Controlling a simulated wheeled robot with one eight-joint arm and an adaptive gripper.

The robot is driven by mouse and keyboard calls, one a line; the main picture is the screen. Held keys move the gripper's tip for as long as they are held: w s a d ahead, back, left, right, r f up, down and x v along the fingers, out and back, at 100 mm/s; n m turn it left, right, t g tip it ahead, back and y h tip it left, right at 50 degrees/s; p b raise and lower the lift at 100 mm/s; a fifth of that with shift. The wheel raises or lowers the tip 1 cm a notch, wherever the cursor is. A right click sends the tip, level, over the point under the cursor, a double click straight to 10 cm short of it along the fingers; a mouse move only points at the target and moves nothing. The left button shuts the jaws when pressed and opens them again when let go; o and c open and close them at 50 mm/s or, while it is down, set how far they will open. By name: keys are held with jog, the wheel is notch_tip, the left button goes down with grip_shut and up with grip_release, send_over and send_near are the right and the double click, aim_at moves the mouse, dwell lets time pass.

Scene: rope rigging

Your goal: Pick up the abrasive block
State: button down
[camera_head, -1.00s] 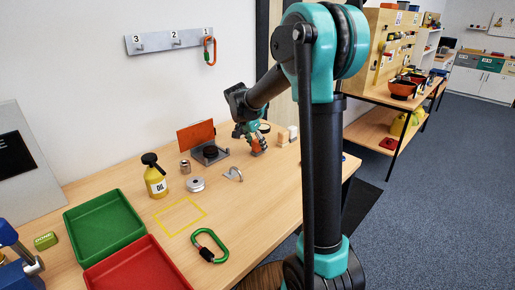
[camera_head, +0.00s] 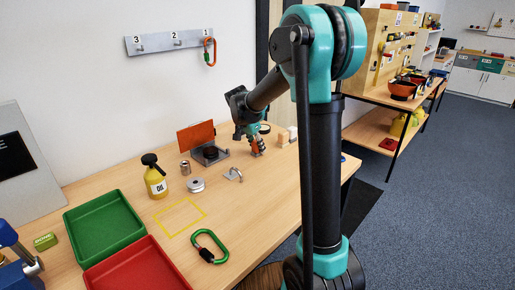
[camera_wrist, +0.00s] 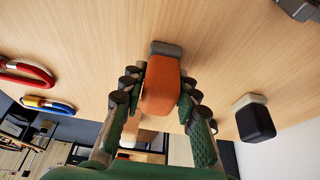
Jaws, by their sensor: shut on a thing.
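The abrasive block appears to be the orange block with a grey end (camera_wrist: 161,85), seen in the wrist view between my fingers. My gripper (camera_wrist: 159,82) is shut on it, with a finger against each side. In the head view my gripper (camera_head: 257,147) is low over the far part of the table, right of the orange upright plate. The block is mostly hidden by the fingers there. I cannot tell whether it touches the table.
A dark block with a pale end (camera_wrist: 254,117) lies beside my gripper in the wrist view. A metal hook (camera_head: 234,174), a grey disc (camera_head: 196,185), an oil bottle (camera_head: 155,178) and a green carabiner (camera_head: 210,246) are on the table. Green (camera_head: 72,214) and red trays are at the left.

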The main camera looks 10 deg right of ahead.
jog(key=shift+r, duration=0.1)
notch_tip(320, 180, up, 20)
dwell(0.4)
